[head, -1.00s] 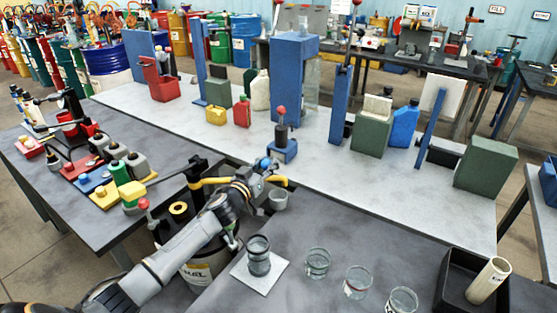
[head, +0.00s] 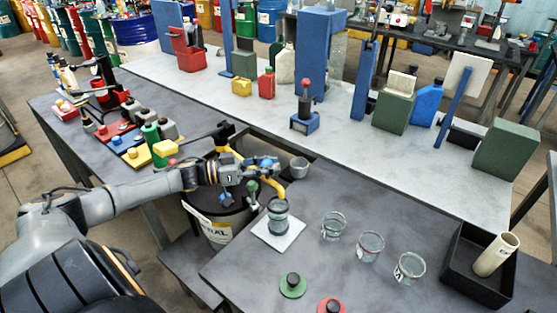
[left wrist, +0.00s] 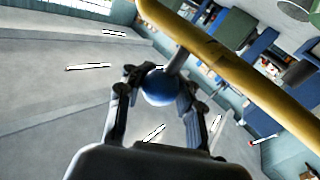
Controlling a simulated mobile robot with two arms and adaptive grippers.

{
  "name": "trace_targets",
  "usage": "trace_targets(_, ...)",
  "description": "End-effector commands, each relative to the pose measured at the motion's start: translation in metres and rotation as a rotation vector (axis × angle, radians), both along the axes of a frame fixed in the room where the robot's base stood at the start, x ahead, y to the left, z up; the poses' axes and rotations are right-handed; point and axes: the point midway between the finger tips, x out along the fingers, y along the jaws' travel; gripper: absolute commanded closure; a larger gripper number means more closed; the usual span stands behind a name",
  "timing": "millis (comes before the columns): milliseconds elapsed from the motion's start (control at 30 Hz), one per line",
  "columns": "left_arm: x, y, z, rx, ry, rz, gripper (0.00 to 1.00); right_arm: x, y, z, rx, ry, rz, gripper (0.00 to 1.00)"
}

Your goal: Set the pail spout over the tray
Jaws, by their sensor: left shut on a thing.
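The pail (head: 222,232) is a dark-topped drum with a white label, standing at the left of the near table. Its yellow spout (head: 286,186) reaches right and bends down, its end just above or behind a glass jar (head: 278,216) on a white square plate (head: 264,243). I cannot tell whether the end is directly over the jar. A black tray (head: 452,285) stands at the right, well apart from the spout. My left gripper (head: 267,163) is shut on a blue ball knob (left wrist: 158,88), whose stem meets the yellow spout (left wrist: 240,75). My right gripper is not in view.
Several glass jars (head: 370,247) stand right of the plate. A white tube (head: 495,255) leans in the black tray. A grey cup (head: 299,167) stands behind the spout. A green-handled lever (head: 252,187) is close below my gripper. Green (head: 293,285) and red (head: 331,306) discs lie in front.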

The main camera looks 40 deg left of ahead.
Motion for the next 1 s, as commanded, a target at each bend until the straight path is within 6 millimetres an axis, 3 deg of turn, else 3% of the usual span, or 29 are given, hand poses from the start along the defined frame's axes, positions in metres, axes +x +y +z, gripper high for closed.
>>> trace_targets(300, -0.015, 0.005, -0.002, 0.005, 0.004, -0.064, 1.0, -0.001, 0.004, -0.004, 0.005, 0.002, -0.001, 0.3)
trace_targets(700, -0.017, 0.005, -0.003, 0.005, 0.008, -0.072, 1.0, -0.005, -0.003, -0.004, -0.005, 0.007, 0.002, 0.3)
trace_targets(733, -0.017, 0.005, -0.003, 0.005, 0.008, -0.072, 0.65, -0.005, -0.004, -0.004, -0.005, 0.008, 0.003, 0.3)
trace_targets(800, -0.017, 0.005, -0.003, 0.005, 0.006, -0.072, 0.5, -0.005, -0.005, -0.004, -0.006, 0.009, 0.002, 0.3)
trace_targets(867, -0.017, 0.004, -0.003, 0.005, 0.006, -0.072, 0.43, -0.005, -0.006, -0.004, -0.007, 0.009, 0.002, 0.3)
trace_targets(1000, -0.016, 0.004, -0.002, 0.003, 0.004, -0.072, 0.43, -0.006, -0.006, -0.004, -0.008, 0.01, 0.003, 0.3)
